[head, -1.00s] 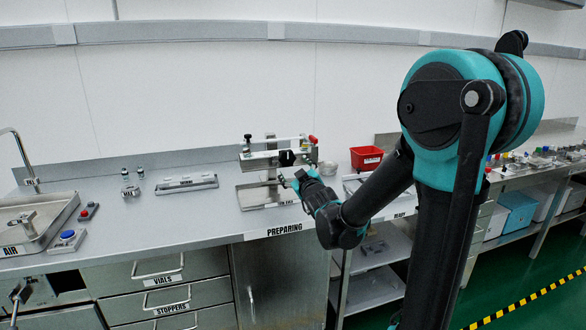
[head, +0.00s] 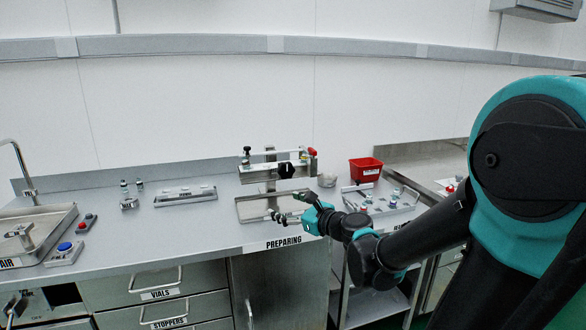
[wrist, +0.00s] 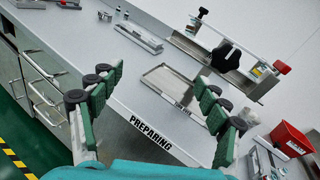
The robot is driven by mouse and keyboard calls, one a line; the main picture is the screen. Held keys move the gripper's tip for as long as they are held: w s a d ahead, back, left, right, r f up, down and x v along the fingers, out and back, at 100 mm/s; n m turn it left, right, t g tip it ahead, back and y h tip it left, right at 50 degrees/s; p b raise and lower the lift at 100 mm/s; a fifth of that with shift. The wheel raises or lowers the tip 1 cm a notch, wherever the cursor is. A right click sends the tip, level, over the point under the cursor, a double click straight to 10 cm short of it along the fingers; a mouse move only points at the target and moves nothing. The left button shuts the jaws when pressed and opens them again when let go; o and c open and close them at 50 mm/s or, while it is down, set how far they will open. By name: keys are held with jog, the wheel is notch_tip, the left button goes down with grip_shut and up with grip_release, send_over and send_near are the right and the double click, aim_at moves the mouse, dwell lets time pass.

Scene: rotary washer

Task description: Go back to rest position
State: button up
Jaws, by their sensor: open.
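My gripper (head: 284,216) hangs over the front edge of the counter, by the PREPARING label (head: 283,243) in the head view. In the wrist view its green fingers (wrist: 158,108) stand wide apart with nothing between them. A metal tray (head: 266,206) lies on the counter just behind the gripper. My arm reaches in from the right of the head view.
A red bin (head: 366,170) and a tray of small parts (head: 385,200) stand right of the washer. A narrow rack (head: 185,196) and vials (head: 126,195) stand to the left, beside a sink (head: 40,235) and buttons (head: 65,252). Drawers are below the counter.

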jog(key=s+d+f+n+g+h, duration=0.2)
jog(key=s+d+f+n, duration=0.15)
jog(key=f+n, duration=0.35)
jog(key=s+d+f+n+g+h, duration=0.2)
jog(key=s+f+n, duration=0.3)
jog(key=f+n, duration=0.15)
jog(key=s+d+f+n+g+h, duration=0.2)
jog(key=s+d+f+n+h, duration=0.1)
jog(key=d, duration=0.4)
jog(key=s+d+f+n+g+h, duration=0.2)
jog(key=s+d+f+n+h, duration=0.2)
jog(key=d+n, duration=0.4)
jog(key=shift+s+d+f, duration=0.2)
jog(key=shift+s+f, duration=0.7)
jog(key=shift+s, duration=0.35)
jog(key=shift+n, duration=0.25)
